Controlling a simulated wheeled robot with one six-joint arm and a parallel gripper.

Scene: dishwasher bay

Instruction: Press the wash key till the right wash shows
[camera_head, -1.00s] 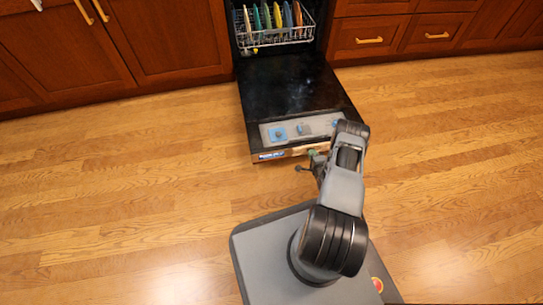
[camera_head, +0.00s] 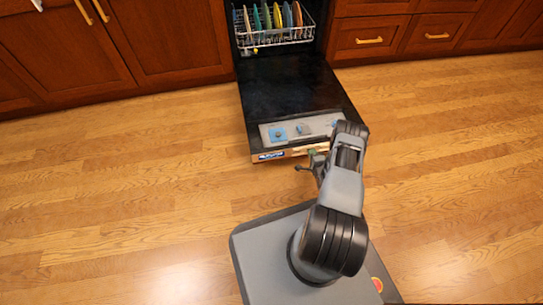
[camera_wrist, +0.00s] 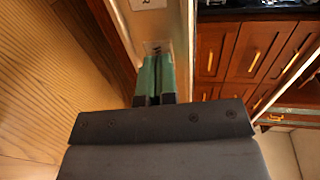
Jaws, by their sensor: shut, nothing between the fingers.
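The dishwasher door (camera_head: 290,88) lies folded down and open. Its top end carries a grey control strip (camera_head: 318,127) with a blue square key (camera_head: 278,133) at the left and a grey one (camera_head: 303,129) beside it. A small blue-and-white display (camera_head: 271,156) sits at the left of the front edge; its text is too small to read. My gripper (camera_head: 311,154) is at this front edge, right of the display. In the wrist view its green fingers (camera_wrist: 155,60) are shut and empty, tips close to a small marked square (camera_wrist: 157,46) on the pale edge. Contact cannot be told.
A white rack (camera_head: 275,36) with several coloured plates is inside the dishwasher. Wooden cabinets (camera_head: 70,45) and drawers (camera_head: 370,38) stand on both sides. The wooden floor (camera_head: 120,190) is clear around the door.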

